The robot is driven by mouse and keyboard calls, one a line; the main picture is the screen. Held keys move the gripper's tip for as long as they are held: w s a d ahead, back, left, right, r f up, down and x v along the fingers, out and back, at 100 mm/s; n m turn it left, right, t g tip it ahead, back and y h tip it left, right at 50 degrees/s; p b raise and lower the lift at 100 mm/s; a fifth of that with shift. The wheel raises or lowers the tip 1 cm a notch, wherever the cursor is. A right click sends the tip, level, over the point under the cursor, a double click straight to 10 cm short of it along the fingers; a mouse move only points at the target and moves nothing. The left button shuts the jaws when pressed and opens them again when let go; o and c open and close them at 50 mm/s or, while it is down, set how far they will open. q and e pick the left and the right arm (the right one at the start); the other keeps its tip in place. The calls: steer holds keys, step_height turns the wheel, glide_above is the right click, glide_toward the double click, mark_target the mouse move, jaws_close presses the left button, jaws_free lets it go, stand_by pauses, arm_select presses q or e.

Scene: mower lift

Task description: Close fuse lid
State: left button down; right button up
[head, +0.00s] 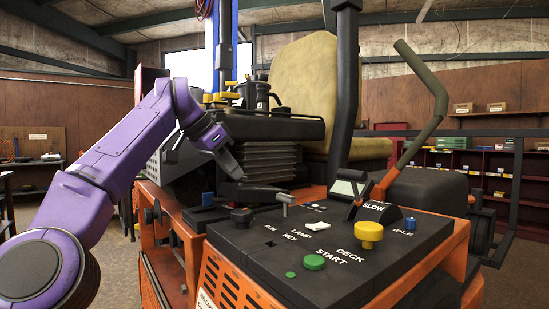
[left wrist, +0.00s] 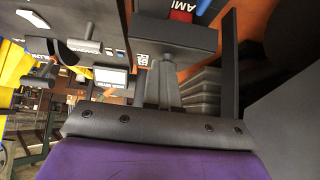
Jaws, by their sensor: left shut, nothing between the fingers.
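My left gripper (head: 234,168) reaches in from the left in the head view, pointing down and right above the left rear of the control panel (head: 260,240). Its fingers (left wrist: 168,88) are together with nothing between them in the left wrist view. Past the fingertips there is a dark slab (left wrist: 174,36) with a small white label, seemingly the fuse lid. The fingertips are close to the slab; I cannot tell whether they touch. In the head view a small dark block with a blue piece (head: 207,198) sits at the panel's left rear. The lid's exact angle is unclear. My right gripper does not show.
The panel carries a yellow knob (head: 369,234), a green button (head: 314,262), a grey key (head: 284,202) and a small tilted screen (head: 350,187). The seat (head: 306,85) and black posts stand behind. A bent lever (head: 424,115) rises at the right.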

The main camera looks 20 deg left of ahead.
arm_select(q)
steer(key=shift+a+f+b, duration=0.2)
steer(key=shift+f+b, duration=0.2)
steer(key=shift+f, duration=0.15)
steer(key=r+p, duration=0.5)
steer(key=shift+w+r, duration=0.2)
steer(key=shift+r, duration=0.1)
steer(key=s+p+v, duration=0.1)
steer(key=p+v, duration=0.2)
steer(key=v, duration=0.6)
steer(key=shift+f, duration=0.3)
steer(key=shift+d, duration=0.1)
